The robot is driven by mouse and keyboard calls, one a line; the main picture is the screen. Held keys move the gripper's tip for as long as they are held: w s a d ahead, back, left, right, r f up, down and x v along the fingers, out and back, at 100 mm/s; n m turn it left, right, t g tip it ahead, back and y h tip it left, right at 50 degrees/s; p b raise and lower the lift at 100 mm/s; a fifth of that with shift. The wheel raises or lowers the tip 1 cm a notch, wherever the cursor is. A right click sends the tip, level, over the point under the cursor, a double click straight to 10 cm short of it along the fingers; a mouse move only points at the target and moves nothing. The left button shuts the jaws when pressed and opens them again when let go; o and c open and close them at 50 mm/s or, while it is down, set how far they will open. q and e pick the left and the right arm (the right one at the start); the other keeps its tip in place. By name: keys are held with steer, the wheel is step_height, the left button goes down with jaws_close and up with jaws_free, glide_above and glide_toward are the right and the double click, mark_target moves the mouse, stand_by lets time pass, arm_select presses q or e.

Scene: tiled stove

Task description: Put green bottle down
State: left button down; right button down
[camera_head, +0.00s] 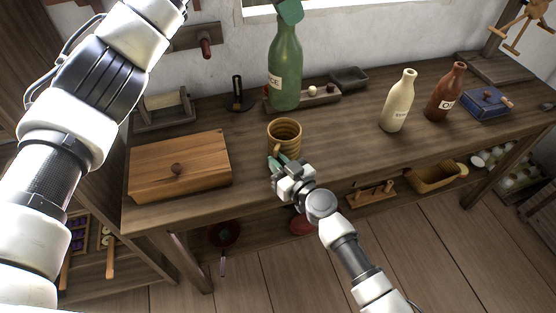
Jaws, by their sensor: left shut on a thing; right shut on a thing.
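The green bottle (285,70) is upright near the back of the wooden table (330,132), in front of a narrow wooden tray. Its base looks at or very near the tabletop; I cannot tell whether it touches. My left gripper (289,14) is shut on the bottle's neck at the top edge of the view; only its green fingertips show. The brown ribbed mug (284,136) stands near the table's front edge. My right gripper (277,162) is shut on the mug at its lower front, where the handle is partly hidden.
A wooden box (180,165) sits at the left. A cream bottle (398,102), a brown bottle (445,95) and a blue box (486,104) stand right. Tabletop between mug and cream bottle is clear.

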mark_target(277, 66)
arm_select(q)
steer(key=n, duration=0.2)
steer(key=n+t+y, duration=0.1)
steer(key=n, duration=0.1)
steer(key=shift+f+t, duration=0.2)
steer(key=shift+t, duration=0.1)
steer(key=n+t+y, duration=0.1)
steer(key=n, duration=0.2)
steer(key=shift+n, duration=0.3)
steer(key=shift+f, duration=0.2)
steer(key=shift+n, duration=0.3)
step_height(277, 66, down, 18)
steer(key=shift+r, duration=0.2)
steer(key=shift+f, duration=0.1)
steer(key=c, duration=0.7)
jaws_free()
steer(key=shift+f, duration=0.15)
steer(key=v, duration=1.2)
steer(key=shift+s, duration=0.1)
